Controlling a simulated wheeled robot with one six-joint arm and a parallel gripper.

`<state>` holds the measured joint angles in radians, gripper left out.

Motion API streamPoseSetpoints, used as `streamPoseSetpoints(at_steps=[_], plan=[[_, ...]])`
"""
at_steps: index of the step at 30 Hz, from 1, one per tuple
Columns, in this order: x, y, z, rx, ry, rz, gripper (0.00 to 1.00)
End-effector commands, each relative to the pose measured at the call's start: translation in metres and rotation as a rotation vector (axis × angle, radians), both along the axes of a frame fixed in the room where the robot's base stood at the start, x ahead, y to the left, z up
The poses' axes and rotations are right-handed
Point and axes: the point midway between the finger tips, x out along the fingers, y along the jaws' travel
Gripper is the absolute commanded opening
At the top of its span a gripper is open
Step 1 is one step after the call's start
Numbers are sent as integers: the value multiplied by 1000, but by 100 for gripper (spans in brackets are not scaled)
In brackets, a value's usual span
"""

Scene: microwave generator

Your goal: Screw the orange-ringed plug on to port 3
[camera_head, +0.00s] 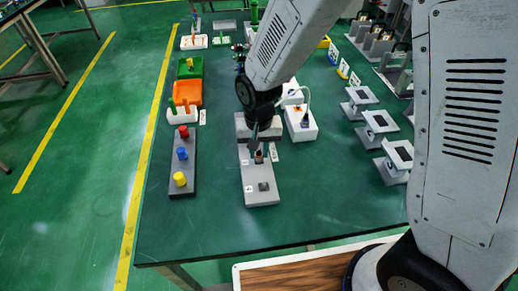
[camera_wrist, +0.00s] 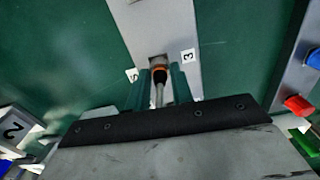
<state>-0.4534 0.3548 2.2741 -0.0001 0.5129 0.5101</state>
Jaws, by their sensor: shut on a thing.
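The orange-ringed plug (camera_wrist: 160,70) is between my gripper's two fingers (camera_wrist: 160,86) in the wrist view, with its dark body and grey cable running back toward the wrist. Its front end is at a square dark port next to the label 3 (camera_wrist: 188,56). I cannot tell whether it is seated or only touching. In the head view the plug's orange part (camera_head: 259,155) shows below my gripper (camera_head: 254,149), over the long grey port plate (camera_head: 258,173). A second square port (camera_head: 263,186) lies nearer the front of the plate, with nothing in it.
A dark board (camera_head: 181,160) with red, blue and yellow knobs stands left of the plate. White boxes (camera_head: 301,123) and grey stands (camera_head: 398,158) are to the right. Orange (camera_head: 187,92) and green trays lie behind left. The green table is clear in front.

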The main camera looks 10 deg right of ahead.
Motion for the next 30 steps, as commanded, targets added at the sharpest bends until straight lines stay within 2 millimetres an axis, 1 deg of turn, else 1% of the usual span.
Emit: streamPoseSetpoints(at_steps=[6,12,20,30], plan=[[1,0,0,1,-2,-155,0],[1,0,0,1,-2,-251,0],[1,0,0,1,-2,-307,0],[1,0,0,1,-2,-313,0]])
